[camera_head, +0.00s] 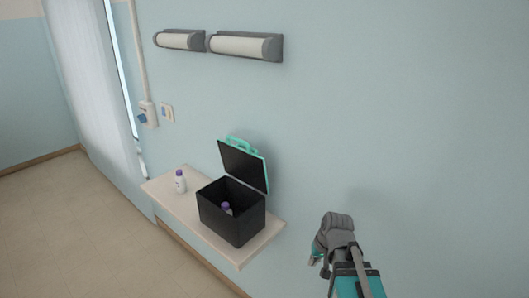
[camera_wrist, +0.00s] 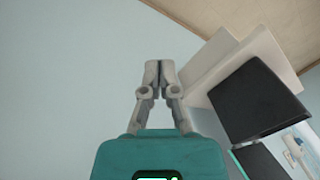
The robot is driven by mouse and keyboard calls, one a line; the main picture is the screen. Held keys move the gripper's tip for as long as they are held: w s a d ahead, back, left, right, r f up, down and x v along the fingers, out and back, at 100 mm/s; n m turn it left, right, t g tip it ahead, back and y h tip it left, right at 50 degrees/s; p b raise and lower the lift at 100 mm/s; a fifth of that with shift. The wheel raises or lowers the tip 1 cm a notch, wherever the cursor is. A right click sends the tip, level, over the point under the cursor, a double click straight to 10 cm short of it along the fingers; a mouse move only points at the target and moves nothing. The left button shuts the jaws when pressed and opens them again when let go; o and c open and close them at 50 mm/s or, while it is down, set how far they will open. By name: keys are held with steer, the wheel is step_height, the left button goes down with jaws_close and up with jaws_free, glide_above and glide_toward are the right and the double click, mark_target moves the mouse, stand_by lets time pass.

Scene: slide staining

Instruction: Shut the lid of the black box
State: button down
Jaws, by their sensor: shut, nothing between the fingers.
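The black box (camera_head: 225,222) stands on a wall shelf in the head view. Its lid (camera_head: 243,168), dark inside with a teal rim and handle, stands open and tilted up at the wall side. A white bottle with a purple cap (camera_head: 226,209) is inside the box. In the wrist view the box (camera_wrist: 255,102) is at the right, with part of the teal-edged lid (camera_wrist: 260,163) at the lower right. My gripper (camera_wrist: 160,70) is shut and empty, apart from box and lid. In the head view my arm is right of the shelf; its fingertips cannot be made out.
The pale shelf (camera_head: 159,187) carries another white bottle with a purple cap (camera_head: 180,182), left of the box. Two wall lamps (camera_head: 240,46) and wall sockets (camera_head: 148,113) are above. The wall right of the shelf is bare. A curtain (camera_head: 85,80) hangs at the left.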

mark_target(246, 158)
steer(key=w+a+r+m+t+y, duration=0.3)
steer(key=w+r, duration=0.3)
steer(key=w, duration=0.2)
steer(key=w+a+r+m+t+y+p, duration=0.1)
steer(key=w+a+r+m+t+y, duration=0.2)
steer(key=w+r, duration=0.4)
steer(key=w+a+r+m+t+y+p, duration=0.1)
steer(key=w+a+r+m+t+y, duration=0.2)
steer(key=w+r+t, duration=0.3)
steer(key=w+a+r+m, duration=0.1)
steer(key=w, duration=0.3)
steer(key=shift+w+a+r, duration=0.15)
steer(key=shift+w+a, duration=0.15)
steer(key=shift+w, duration=0.1)
steer(key=shift+w+a, duration=0.1)
steer(key=x, duration=0.9)
steer(key=shift+w+a, duration=0.1)
steer(key=shift+w, duration=0.1)
steer(key=shift+w+a, duration=0.1)
steer(key=shift+a, duration=0.05)
